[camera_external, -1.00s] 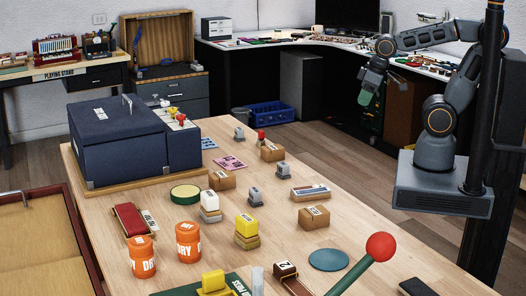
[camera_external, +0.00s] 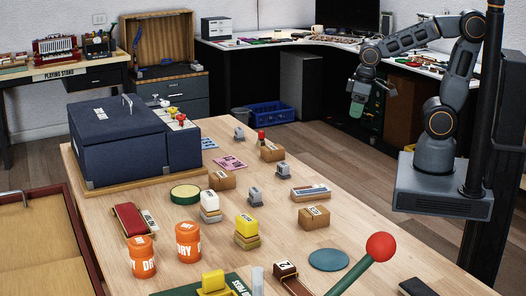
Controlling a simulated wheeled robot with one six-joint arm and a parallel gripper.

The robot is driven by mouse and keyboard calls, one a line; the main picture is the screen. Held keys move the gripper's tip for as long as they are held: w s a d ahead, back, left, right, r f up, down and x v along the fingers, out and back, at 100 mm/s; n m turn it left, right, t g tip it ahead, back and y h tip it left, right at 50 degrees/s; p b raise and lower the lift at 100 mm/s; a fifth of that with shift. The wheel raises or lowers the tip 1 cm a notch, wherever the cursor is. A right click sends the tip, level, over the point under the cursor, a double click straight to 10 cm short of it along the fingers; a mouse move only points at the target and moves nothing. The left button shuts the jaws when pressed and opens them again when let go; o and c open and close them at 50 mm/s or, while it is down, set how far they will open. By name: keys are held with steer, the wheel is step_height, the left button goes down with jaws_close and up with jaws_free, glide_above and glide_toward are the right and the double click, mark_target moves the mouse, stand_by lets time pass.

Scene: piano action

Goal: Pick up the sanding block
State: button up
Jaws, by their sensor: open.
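My gripper (camera_external: 358,103) hangs in the air in the upper right, pointing down, beyond the far right edge of the wooden table (camera_external: 345,222). It is open, with a greenish part at its tip, and is apart from everything on the table. I cannot tell for sure which object is the sanding block. A flat block with a pale and grey top (camera_external: 310,192) lies right of the table's middle.
A blue case (camera_external: 125,145) fills the table's far left. Orange cans (camera_external: 142,257), small cardboard boxes (camera_external: 314,217) and grey pieces (camera_external: 255,196) stand around. A lever with a red ball (camera_external: 381,247) rises at the front right. The table's right edge is fairly clear.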

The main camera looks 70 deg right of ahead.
steer(key=w+a+f+m+g+b, duration=0.1)
steer(key=w+a+f+m, duration=0.2)
steer(key=w, duration=0.5)
steer(key=w+a+f+g+b, duration=0.1)
steer(key=w+a+f, duration=0.35)
steer(key=w, duration=0.35)
steer(key=m, duration=0.7)
glide_above(283, 164)
steer(key=f, duration=0.4)
steer(key=shift+d, duration=0.4)
steer(key=shift+a+f+p, duration=0.2)
steer(key=shift+f+p, duration=0.35)
steer(key=shift+f, duration=2.85)
steer(key=c, duration=1)
